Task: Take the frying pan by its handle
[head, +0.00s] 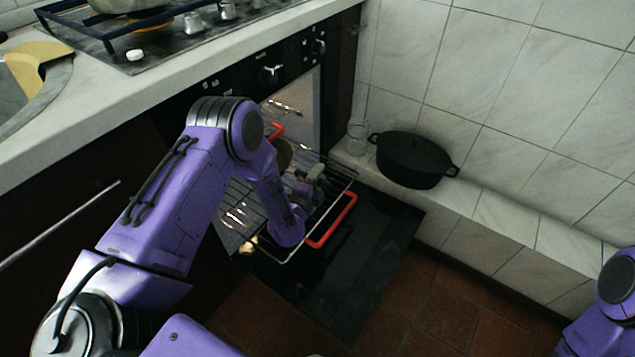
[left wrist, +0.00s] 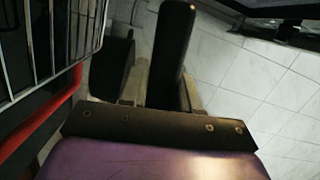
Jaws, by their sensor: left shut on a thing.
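The frying pan's dark handle (left wrist: 172,50) stands between the two fingers of my left gripper (left wrist: 163,88) in the left wrist view, and the fingers are shut on it. In the head view my left gripper (head: 314,182) is over the pulled-out oven rack (head: 240,213), in front of the open oven. Most of the pan is hidden there behind my left arm; a small brownish rounded part (head: 284,154), perhaps of the pan, shows beside the forearm. My right gripper is out of view; only part of my right arm shows at the right edge.
The oven door (head: 375,250) hangs open below the rack. A red-orange bar (head: 333,220) runs near the rack's edge. The counter (head: 95,100) is above left.

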